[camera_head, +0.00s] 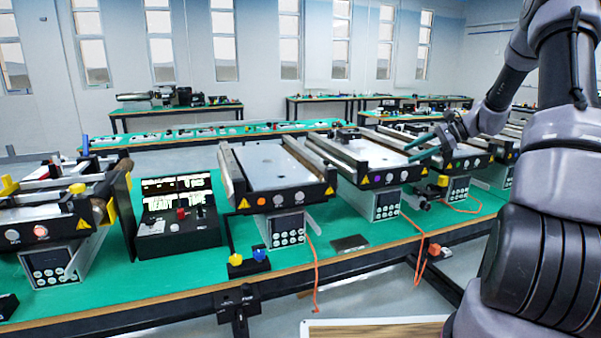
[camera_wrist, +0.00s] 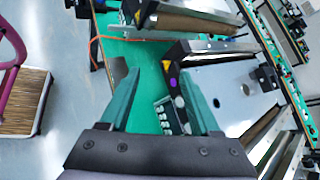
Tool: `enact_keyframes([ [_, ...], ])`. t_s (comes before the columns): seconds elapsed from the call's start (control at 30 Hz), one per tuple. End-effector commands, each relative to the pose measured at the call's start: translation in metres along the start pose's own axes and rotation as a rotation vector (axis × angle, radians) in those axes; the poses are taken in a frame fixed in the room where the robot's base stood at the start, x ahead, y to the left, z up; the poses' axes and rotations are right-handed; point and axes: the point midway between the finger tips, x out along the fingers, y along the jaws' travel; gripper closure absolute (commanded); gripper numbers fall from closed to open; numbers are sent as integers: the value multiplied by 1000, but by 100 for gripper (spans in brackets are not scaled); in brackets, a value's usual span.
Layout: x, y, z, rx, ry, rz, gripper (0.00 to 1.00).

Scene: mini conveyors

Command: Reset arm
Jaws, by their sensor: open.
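My arm comes in from the right side of the head view, bent, with its end reaching left over the conveyors. My gripper (camera_head: 412,153) has two green fingers, spread apart with nothing between them. In the wrist view my gripper (camera_wrist: 160,73) is also open and empty, above the green table top (camera_wrist: 143,55) and a conveyor's button panel (camera_wrist: 168,117).
Another mini conveyor (camera_head: 270,166) stands in the middle, and one more (camera_head: 50,207) at the left. Orange cables (camera_head: 314,270) hang over the front edge. A wooden-topped surface (camera_head: 375,328) is low in front.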

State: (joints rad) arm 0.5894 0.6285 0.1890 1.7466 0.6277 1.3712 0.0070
Motion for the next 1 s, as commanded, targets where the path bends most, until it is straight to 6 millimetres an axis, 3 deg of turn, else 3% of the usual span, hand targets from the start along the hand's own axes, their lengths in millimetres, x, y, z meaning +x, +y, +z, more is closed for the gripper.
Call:
enact_keyframes([
  [0.03,-2,5,28,-62,39,35,37],
  [0.2,-10,33,99,-258,172,142,37],
  [0.5,-37,101,202,-610,392,269,37],
  [0.8,-73,182,268,-963,589,318,37],
  [1.0,-94,230,287,-1166,693,314,37],
])
